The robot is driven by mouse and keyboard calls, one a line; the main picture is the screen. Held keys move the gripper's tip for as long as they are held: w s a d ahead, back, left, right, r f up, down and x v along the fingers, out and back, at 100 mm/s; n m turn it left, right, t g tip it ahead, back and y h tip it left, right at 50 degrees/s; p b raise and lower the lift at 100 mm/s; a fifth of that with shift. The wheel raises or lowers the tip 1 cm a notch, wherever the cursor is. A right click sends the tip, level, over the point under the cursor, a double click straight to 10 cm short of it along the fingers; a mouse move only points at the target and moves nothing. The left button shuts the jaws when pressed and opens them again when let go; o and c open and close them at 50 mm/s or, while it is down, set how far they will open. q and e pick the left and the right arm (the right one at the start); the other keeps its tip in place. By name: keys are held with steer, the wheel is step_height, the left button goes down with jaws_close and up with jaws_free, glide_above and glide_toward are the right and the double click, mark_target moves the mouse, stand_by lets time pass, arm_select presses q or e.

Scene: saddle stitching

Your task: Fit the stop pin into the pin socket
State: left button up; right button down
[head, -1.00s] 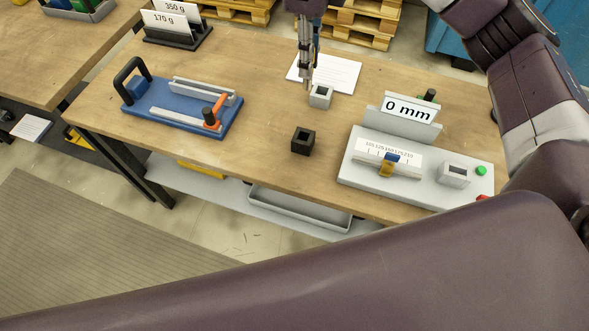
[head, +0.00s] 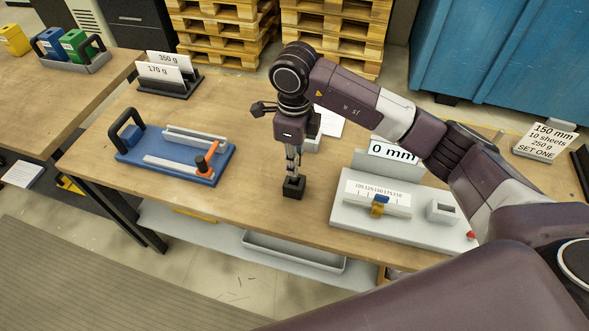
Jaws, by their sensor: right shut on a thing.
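My right gripper (head: 292,171) points straight down over the small black block (head: 294,189), which looks like the pin socket. The fingers are close together and shut on a thin piece, apparently the stop pin. The pin is too small and too hidden by the fingers to make out clearly. The fingertips are right at the top of the black block; I cannot tell whether the pin is inside its opening. A light grey block (head: 312,145) stands behind, partly hidden by my right wrist. My left gripper is not in view.
The blue fixture with an orange handle (head: 208,161) stands at left on the wooden table (head: 245,225). At right is the grey gauge base (head: 345,213) with a "0 mm" sign (head: 394,151). A card stand (head: 170,84) stands at the back left. Table space left of the black block is free.

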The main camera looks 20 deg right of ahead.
step_height(320, 180, down, 4)
steer(key=shift+s+r+p, duration=0.1)
steer(key=shift+r+p, duration=0.15)
steer(key=shift+p, duration=0.15)
steer(key=shift+f, duration=0.25)
steer(key=shift+f, duration=0.1)
steer(key=shift+f+b, duration=0.1)
steer(key=shift+b, duration=0.2)
steer(key=c, duration=1.8)
jaws_free()
steer(key=shift+c, duration=0.2)
steer(key=shift+r, duration=0.2)
